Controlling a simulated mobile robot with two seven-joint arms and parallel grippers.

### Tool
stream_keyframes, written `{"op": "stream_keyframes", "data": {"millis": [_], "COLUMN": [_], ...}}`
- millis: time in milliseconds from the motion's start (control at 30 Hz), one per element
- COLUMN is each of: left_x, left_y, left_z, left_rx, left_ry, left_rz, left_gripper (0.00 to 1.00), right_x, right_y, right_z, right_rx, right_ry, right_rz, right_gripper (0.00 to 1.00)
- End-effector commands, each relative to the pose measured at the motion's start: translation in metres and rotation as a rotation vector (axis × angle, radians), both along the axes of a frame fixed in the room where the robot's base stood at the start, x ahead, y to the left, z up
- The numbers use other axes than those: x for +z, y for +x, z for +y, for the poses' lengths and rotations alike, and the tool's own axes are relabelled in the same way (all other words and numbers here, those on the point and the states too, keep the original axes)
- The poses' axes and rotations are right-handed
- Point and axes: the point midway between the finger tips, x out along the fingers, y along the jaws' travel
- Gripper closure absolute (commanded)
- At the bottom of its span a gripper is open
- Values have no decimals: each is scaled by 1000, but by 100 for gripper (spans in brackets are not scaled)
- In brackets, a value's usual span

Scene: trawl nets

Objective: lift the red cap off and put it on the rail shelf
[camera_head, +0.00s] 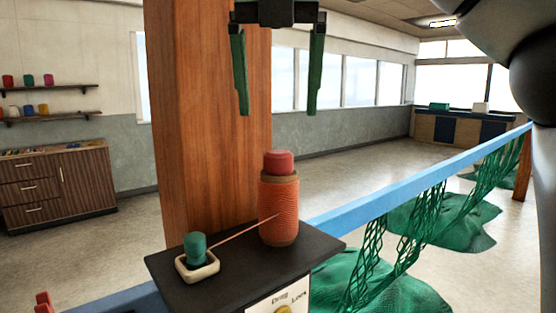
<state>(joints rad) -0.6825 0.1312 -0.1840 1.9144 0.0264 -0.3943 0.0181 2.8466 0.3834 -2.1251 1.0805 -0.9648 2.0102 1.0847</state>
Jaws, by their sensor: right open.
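The red cap (278,162) sits on top of an orange twine spool (279,209). The spool stands upright on a dark shelf (312,240) at the blue rail, which I take for the rail shelf. My right gripper (278,112) hangs above the cap, with its two green fingers spread wide and pointing down. It is empty, and there is a clear gap between its fingertips and the cap. My left gripper is out of view.
A cream dish (187,273) with a green bobbin (196,248) stands left of the spool, and a strand runs between them. A wooden post (208,120) rises behind. The blue rail (420,178) carries green netting (408,235).

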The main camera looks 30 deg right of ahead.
Motion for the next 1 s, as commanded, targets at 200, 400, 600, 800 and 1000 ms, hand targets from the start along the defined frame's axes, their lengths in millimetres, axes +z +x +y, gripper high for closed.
{"op": "stream_keyframes", "data": {"millis": [200,400,600,800,1000], "left_x": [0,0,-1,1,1], "left_y": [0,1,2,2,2], "left_z": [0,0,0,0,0], "left_rx": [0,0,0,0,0], "left_ry": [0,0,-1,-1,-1], "left_rz": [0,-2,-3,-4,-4], "left_gripper": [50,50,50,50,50], "right_x": [-20,-30,-58,-75,-77], "right_y": [7,10,19,25,26], "right_z": [-5,-7,-15,-19,-19], "right_rx": [3,2,2,0,-1], "right_ry": [1,1,2,1,1], "right_rz": [-1,-2,-1,-3,-5], "right_gripper": [13,13,13,13,13]}}
